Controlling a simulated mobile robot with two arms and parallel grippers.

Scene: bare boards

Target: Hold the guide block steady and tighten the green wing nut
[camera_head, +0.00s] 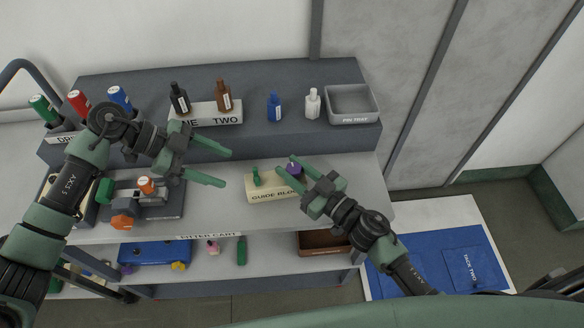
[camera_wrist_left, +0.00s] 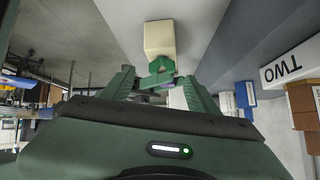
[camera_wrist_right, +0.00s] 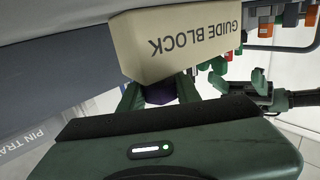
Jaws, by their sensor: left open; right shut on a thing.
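The cream guide block (camera_head: 262,191) sits on the upper deck of the grey cart, its label facing forward. The green wing nut (camera_head: 256,176) stands on top near its left end. A purple piece (camera_head: 293,168) is at its right end. My right gripper (camera_head: 305,183) is at that end; in the right wrist view its fingers flank the purple piece (camera_wrist_right: 161,93), seemingly shut on it. My left gripper (camera_head: 226,168) is open and empty, left of the block. In the left wrist view the green wing nut (camera_wrist_left: 161,66) lies ahead of its fingers, apart from them.
A grey fixture with orange knobs (camera_head: 146,186) stands to the left. Behind, a raised shelf holds several bottles (camera_head: 223,96) and a grey pin tray (camera_head: 352,101). The lower shelf holds a blue item (camera_head: 155,252) and a brown bin (camera_head: 321,243). Bare deck lies between the fixture and the block.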

